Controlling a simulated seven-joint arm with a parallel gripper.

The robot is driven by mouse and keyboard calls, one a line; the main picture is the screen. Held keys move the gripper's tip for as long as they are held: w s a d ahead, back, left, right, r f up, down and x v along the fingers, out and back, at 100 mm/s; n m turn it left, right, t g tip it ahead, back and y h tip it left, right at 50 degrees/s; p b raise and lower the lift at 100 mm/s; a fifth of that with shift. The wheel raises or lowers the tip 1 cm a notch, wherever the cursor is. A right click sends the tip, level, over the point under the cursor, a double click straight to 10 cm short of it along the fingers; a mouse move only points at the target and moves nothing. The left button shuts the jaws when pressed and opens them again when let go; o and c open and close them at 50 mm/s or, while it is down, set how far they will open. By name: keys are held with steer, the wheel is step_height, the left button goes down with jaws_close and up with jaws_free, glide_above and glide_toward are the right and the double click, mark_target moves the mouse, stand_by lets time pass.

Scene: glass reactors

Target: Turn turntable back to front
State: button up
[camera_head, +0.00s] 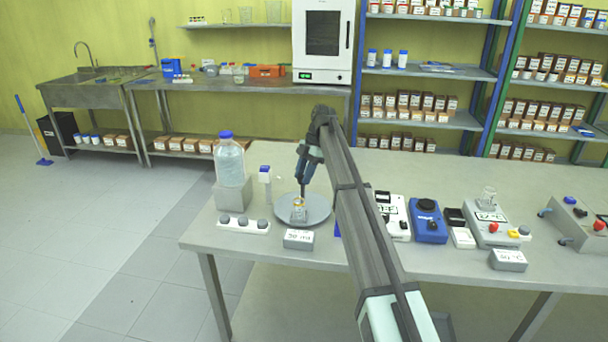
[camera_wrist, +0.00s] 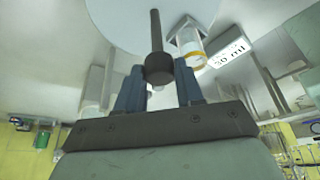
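The turntable (camera_head: 318,214) is a round grey disc on the bench; in the wrist view it is the pale disc (camera_wrist: 110,22) at the top. A dark rod with a round knob (camera_wrist: 158,68) stands up from it. My gripper (camera_head: 303,190) is over the disc, pointing down. In the wrist view, my gripper's blue fingers (camera_wrist: 158,75) lie on both sides of the knob and appear to touch it. A small glass vessel with an orange band (camera_head: 299,212) stands on the turntable's near side; it also shows in the wrist view (camera_wrist: 190,46).
Left of the turntable are a blue-capped bottle (camera_head: 230,163) on a block, a small blue-topped container (camera_head: 265,183) and a strip with knobs (camera_head: 243,225). A label block (camera_head: 298,239) stands in front. A blue device (camera_head: 429,223) and a hotplate (camera_head: 490,228) stand to the right.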

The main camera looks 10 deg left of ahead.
steer(key=o, duration=0.4)
steer(key=v, duration=0.7)
steer(key=shift+r, duration=0.25)
